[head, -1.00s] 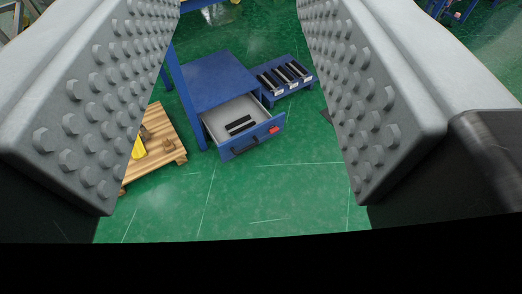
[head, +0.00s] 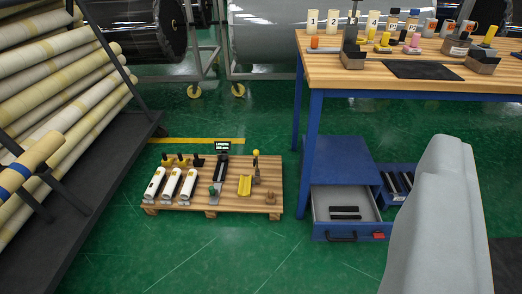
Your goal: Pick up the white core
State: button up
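Several things could be the white core, and I cannot tell which is meant. Three white cylinders (head: 172,185) lie side by side on a low wooden pallet (head: 234,206). Pale upright cylinders (head: 333,21) with numbers stand at the back of the wooden workbench. Long cream rolls (head: 50,85) lie on a rack at the left. One smooth grey part of my gripper (head: 440,220) shows at the lower right, apart from all of these. The other finger is out of view, so its opening does not show.
The workbench (head: 440,82) with blue legs holds small coloured items and a black mat (head: 419,70). Under it, a blue cabinet has an open drawer (head: 347,222) sticking out. A dark rack base (head: 95,130) stands left. Green floor (head: 240,255) is clear in front of the pallet.

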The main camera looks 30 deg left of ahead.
aim_at(186, 190)
jog(key=u, duration=1.6)
jog(key=i+j, duration=0.1)
jog(key=i, duration=0.65)
jog(key=i+j, duration=0.1)
jog(key=i, duration=0.65)
jog(key=i+j, duration=0.1)
jog(key=i, duration=0.65)
